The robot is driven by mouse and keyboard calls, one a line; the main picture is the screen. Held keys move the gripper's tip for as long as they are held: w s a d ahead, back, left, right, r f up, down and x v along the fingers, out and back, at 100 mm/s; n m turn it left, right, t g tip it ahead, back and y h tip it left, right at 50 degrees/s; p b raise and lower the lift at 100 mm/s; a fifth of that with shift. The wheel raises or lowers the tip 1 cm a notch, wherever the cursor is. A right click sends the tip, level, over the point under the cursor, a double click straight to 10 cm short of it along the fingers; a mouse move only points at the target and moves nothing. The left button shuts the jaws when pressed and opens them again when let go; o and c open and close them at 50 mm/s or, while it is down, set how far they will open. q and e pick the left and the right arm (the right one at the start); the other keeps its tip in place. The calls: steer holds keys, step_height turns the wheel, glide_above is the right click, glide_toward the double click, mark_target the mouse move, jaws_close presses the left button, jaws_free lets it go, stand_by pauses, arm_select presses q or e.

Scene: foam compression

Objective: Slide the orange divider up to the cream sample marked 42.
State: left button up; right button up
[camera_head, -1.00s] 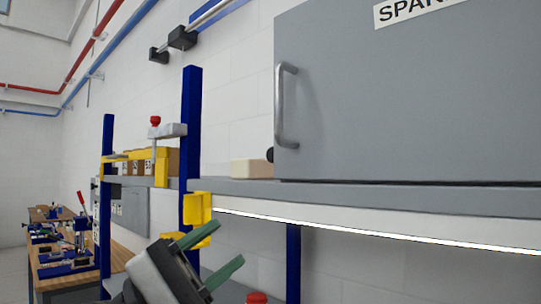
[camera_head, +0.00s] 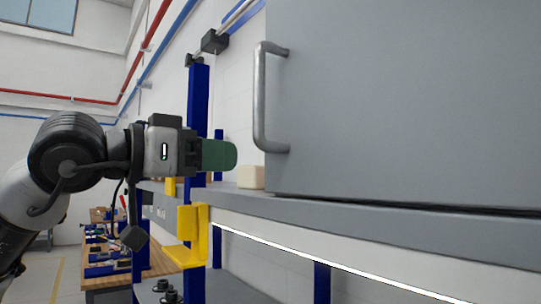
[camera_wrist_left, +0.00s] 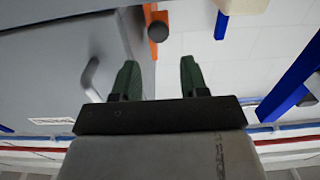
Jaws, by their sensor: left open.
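The left gripper (camera_head: 236,155) is in front of the shelf, level with the space left of the grey cabinet. Its green fingers show apart and empty in the left wrist view (camera_wrist_left: 158,78). A cream block (camera_head: 250,177) sits on the shelf beside the cabinet, just right of the fingertips; no number is readable on it. An orange upright piece (camera_wrist_left: 151,18), which looks like the divider, shows beyond the fingers in the wrist view, with a dark round knob (camera_wrist_left: 158,32). The gripper does not touch it. The divider is hidden in the head view. The right gripper is not in view.
The grey cabinet (camera_head: 400,100) with its protruding handle (camera_head: 259,98) fills the right side. A blue post (camera_head: 197,100) and a yellow bracket (camera_head: 189,235) stand at the shelf's front. The grey shelf edge (camera_head: 350,212) runs below the cabinet. A workbench (camera_head: 125,270) stands farther back.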

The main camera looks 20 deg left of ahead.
arm_select(q)
steer(key=p+x, duration=0.2)
steer(key=x, duration=0.5)
steer(key=shift+w+d, duration=0.25)
steer(key=shift+d, duration=0.1)
steer(key=shift+w+d+p, duration=0.3)
steer(key=shift+w+d, duration=0.05)
steer(key=shift+w, duration=0.15)
steer(key=shift+f, duration=0.1)
steer(key=shift+w, duration=0.1)
steer(key=shift+c, duration=1.1)
steer(key=c, duration=0.5)
jaws_close()
steer(key=shift+d, duration=0.1)
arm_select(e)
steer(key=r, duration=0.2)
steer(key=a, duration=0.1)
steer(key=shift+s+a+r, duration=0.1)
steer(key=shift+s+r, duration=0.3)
